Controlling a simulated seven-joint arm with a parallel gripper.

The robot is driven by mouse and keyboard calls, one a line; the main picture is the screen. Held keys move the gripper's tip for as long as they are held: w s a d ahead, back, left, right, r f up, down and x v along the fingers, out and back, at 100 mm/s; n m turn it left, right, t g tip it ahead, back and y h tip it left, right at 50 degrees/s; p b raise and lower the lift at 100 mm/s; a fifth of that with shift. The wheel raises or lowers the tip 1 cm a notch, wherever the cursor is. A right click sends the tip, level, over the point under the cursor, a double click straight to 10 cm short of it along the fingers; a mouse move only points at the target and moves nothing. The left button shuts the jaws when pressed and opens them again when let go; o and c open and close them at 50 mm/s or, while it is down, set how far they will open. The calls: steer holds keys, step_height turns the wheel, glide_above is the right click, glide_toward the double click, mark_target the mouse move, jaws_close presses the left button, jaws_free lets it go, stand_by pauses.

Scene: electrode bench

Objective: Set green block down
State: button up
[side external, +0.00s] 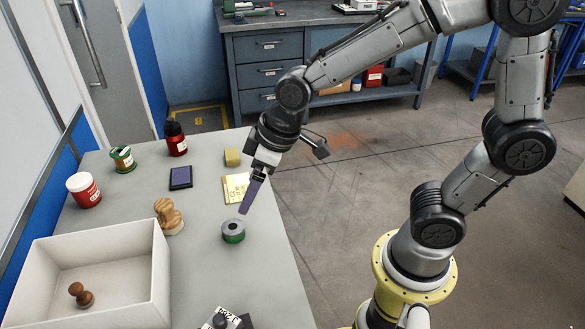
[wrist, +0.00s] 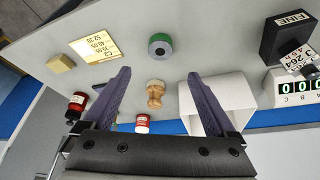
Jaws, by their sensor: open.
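A short round green piece (side external: 233,237) with a grey top and dark centre sits on the grey bench near its right edge. It is the closest match I see to a green block, and it also shows in the wrist view (wrist: 160,45). My gripper (side external: 245,208) hangs above the bench, its purple fingers pointing down close to the green piece. In the wrist view the fingers (wrist: 157,75) are wide apart with nothing held between them. The green piece lies beyond the fingertips there, apart from both. A green tin (side external: 122,160) stands at the far left.
Nearby are a gold plate (side external: 236,188), a yellow block (side external: 232,156), a dark pad (side external: 181,178) and a wooden stamp (side external: 168,217). A white open box (side external: 150,285) holds a brown stamp (side external: 81,295). A red jar (side external: 84,190) and red bottle (side external: 176,139) stand behind.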

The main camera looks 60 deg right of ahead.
steer(key=s+d+r+m, duration=0.1)
steer(key=s+d+r, duration=0.1)
steer(key=s, duration=0.3)
steer(key=s+d+r+m+t+h, duration=0.1)
steer(key=s+d+r+m, duration=0.1)
steer(key=s+d+r, duration=0.1)
steer(key=s+d+r+m, duration=0.1)
steer(key=s+d+r, duration=0.1)
steer(key=s+d, duration=0.2)
steer(key=s, duration=0.3)
steer(key=shift+s+d+r+t+h, duration=0.2)
steer(key=shift+s+r+t+h, duration=0.05)
steer(key=shift+s+t+h, duration=0.1)
